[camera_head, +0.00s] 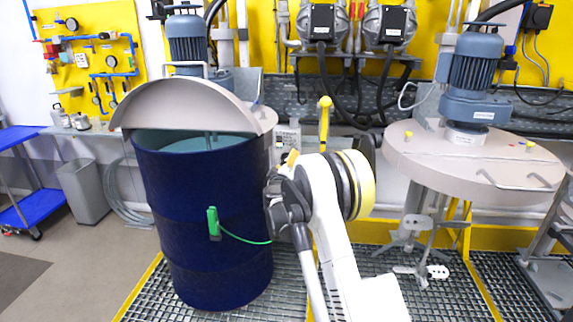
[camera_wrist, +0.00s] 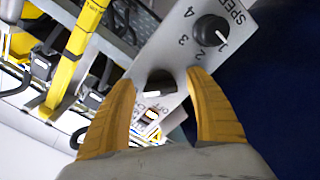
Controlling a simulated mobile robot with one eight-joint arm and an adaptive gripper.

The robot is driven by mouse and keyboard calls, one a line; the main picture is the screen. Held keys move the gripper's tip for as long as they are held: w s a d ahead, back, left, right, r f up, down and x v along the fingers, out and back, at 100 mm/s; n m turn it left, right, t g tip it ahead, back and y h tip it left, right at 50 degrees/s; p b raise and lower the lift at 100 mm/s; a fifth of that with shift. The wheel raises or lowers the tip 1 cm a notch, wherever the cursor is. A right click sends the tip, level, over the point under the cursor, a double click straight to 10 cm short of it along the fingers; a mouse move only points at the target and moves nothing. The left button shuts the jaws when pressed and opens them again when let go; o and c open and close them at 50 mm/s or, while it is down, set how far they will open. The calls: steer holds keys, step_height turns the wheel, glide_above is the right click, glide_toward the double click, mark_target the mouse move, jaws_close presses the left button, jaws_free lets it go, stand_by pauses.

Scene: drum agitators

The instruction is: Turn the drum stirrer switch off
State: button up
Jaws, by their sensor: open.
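The grey control panel (camera_wrist: 178,60) carries a dark switch knob (camera_wrist: 160,77) with a white mark and an "OFF" label beside it. In the wrist view the knob lies between my gripper's (camera_wrist: 160,78) two yellow fingertips, which are apart. Contact between fingers and knob cannot be told. A black speed dial (camera_wrist: 210,30) with numbers sits further along the panel. In the head view the panel (camera_head: 288,134) shows beside the blue drum (camera_head: 205,215), and my gripper (camera_head: 286,160) is just in front of its lower part. The switch is hidden there.
The drum has a half-raised grey lid (camera_head: 190,104) and a green clamp with wire (camera_head: 213,222) on its front. A second agitator with a motor (camera_head: 473,75) and round lid (camera_head: 475,160) stands right. Metal grating (camera_head: 440,295) covers the floor. A yellow post (camera_head: 324,118) rises behind my arm.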

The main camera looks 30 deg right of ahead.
steer(key=c, duration=1.2)
steer(key=shift+r+n, duration=0.1)
steer(key=shift+n, duration=0.3)
steer(key=n, duration=0.7)
steer(key=shift+r+n, duration=0.2)
steer(key=shift+n, duration=0.1)
steer(key=n, duration=0.3)
steer(key=shift+n, duration=0.3)
steer(key=shift+r+n, duration=0.15)
steer(key=shift+n, duration=1.75)
